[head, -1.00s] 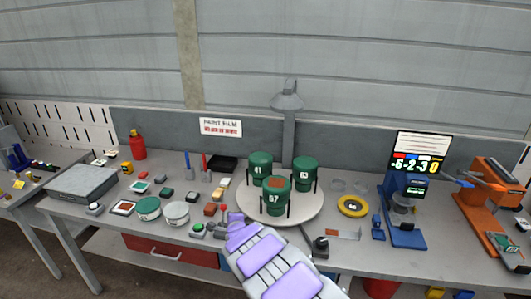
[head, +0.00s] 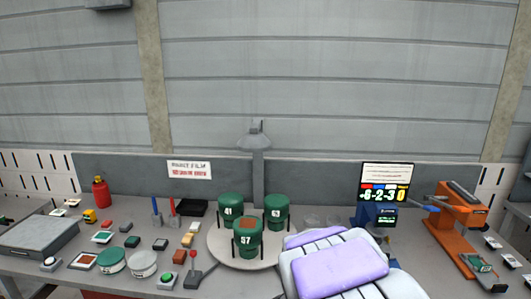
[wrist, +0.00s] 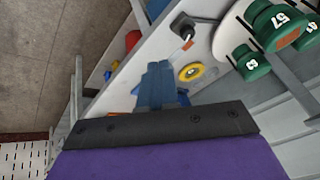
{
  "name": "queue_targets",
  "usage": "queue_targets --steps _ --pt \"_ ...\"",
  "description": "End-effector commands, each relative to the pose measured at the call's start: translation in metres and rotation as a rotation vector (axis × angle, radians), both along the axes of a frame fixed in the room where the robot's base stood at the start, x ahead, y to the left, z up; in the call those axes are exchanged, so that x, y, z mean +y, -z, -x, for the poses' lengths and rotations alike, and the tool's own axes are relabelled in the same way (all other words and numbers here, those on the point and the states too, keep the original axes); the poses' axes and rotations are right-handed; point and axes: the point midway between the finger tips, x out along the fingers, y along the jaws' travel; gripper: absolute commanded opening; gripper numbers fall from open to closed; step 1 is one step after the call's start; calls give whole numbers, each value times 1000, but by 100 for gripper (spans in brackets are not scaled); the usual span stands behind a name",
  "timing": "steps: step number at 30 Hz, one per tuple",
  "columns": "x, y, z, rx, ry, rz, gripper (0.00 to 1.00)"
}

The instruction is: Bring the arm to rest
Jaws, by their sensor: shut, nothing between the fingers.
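My arm, with purple pads on pale grey links, shows at the lower right of the head view. In the wrist view the dark edge of my gripper (wrist: 160,125) spans the lower part, with a purple surface below it. My gripper is shut and holds nothing. It hangs above the bench, apart from the things on it. Three green cylinders, marked 41 (head: 231,204), 63 (head: 276,208) and 57 (head: 247,240), stand upright on a round white turntable (head: 222,252). In the head view my arm covers part of the bench right of the turntable.
A blue press (wrist: 160,85) and a yellow ring (wrist: 191,72) are near my gripper in the wrist view. A display (head: 386,182) and an orange fixture (head: 455,225) stand at the right. Small parts and a red bottle (head: 101,192) are at the left.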

Motion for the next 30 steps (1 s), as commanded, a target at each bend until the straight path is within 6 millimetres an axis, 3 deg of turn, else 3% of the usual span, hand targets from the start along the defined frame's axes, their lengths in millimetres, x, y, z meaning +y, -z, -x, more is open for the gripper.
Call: queue_targets --steps 3,8,18,24,30 --pt "-18 -7 56 111 -75 34 0" --pt "-32 -12 132 260 -211 54 0" --pt "-37 -12 292 535 -574 31 0" --pt "-36 -10 346 623 -721 10 0" --pt "-35 -10 357 639 -756 7 0"
